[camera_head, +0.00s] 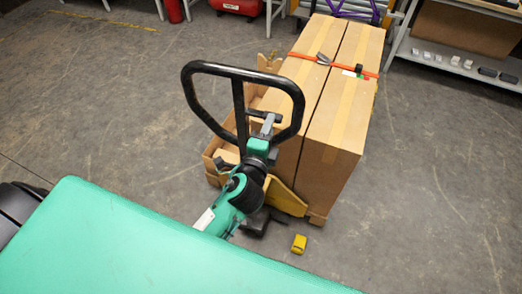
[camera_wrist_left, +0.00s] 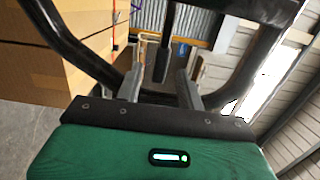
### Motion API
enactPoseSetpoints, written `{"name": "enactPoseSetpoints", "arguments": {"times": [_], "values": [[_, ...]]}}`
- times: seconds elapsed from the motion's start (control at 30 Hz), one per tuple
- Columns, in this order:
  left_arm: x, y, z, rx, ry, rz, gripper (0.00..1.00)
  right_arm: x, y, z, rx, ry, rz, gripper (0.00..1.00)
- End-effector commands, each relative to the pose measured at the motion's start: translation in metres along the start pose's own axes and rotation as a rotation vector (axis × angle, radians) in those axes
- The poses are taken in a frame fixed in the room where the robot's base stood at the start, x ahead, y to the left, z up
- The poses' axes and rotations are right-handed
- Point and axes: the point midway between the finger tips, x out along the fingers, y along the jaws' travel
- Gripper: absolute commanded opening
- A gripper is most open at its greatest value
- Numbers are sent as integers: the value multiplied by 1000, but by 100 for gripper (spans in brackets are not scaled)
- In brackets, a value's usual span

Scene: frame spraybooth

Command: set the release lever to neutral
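The release lever (camera_wrist_left: 165,45) is a dark bar inside the black loop handle (camera_wrist_left: 70,45) of a pallet truck. In the head view the loop handle (camera_head: 187,88) stands upright, left of tall cardboard boxes. My left gripper (camera_wrist_left: 160,88) is open, with its two grey fingers apart, one on each side of the lever's lower end. I see gaps there and cannot tell if either finger touches it. In the head view my left gripper (camera_head: 268,124) is at the loop's lower right, and the lever is hard to make out. My right gripper is not in view.
Tall cardboard boxes (camera_head: 340,110) with an orange strap (camera_head: 303,57) stand on a pallet close right of the handle. A small yellow object (camera_head: 299,244) lies on the floor. A shelf (camera_head: 455,66) stands at the back right. The floor at left and right is clear.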

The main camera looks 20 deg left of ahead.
Motion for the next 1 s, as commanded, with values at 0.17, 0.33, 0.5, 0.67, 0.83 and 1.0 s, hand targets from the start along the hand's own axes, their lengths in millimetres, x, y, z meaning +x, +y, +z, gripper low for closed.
{"name": "enactPoseSetpoints", "arguments": {"times": [0.17,0.33,0.5,0.67,0.83,1.0], "values": [[-37,5,0,-3,1,3,38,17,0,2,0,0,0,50],[-61,3,0,-2,1,2,38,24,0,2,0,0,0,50],[-73,1,0,-1,0,1,38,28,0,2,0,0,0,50],[-75,0,0,-1,0,-1,38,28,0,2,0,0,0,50],[-75,0,0,-1,0,0,38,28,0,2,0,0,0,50],[-75,0,0,-1,0,0,38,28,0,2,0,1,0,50]]}}
